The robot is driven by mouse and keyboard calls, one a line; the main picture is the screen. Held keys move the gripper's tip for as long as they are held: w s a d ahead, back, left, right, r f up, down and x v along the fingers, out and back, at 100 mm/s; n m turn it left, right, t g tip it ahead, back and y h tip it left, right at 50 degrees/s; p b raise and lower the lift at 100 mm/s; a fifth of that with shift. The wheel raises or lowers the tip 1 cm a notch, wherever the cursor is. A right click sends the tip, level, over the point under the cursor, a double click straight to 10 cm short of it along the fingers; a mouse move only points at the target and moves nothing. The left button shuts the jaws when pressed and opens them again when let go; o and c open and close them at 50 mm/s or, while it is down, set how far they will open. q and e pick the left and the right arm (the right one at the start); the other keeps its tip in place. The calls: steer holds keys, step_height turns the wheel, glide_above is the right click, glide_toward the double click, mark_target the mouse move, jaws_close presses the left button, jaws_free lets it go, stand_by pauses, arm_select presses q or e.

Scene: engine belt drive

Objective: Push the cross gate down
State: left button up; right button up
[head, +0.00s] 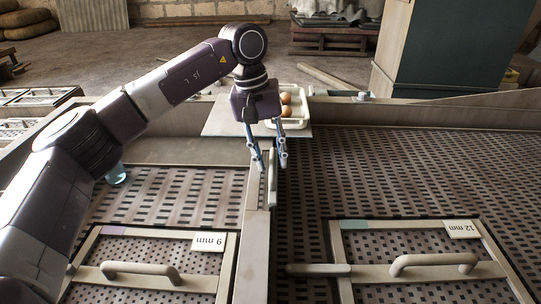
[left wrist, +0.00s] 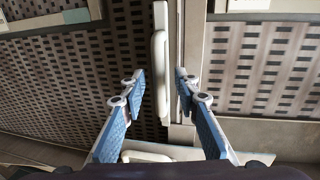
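A narrow pale bar with a raised handle, which looks like the cross gate (head: 271,190), lies along the divider between the two perforated decks. In the left wrist view the bar (left wrist: 160,45) runs up the middle of the picture. My left gripper (head: 272,168) is open, pointing down over the divider. Its blue fingers (left wrist: 160,80) stand on either side of the bar, with gaps visible. The far end of the bar is partly hidden by the fingers in the head view. My right gripper is not in view.
A white tray with round brown items (head: 287,123) sits on a pale board behind my gripper. Handled hatches marked 9 mm (head: 207,242) and 12 mm (head: 462,230) lie in front. A bluish glass (head: 116,175) stands beside my left arm. The right deck is mostly clear.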

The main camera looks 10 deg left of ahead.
arm_select(q)
steer(key=shift+r, duration=0.15)
step_height(320, 180, up, 12)
steer(key=a, duration=0.2)
steer(key=shift+s+a+f, duration=0.15)
steer(key=shift+s+f, duration=0.05)
stand_by(0.3)
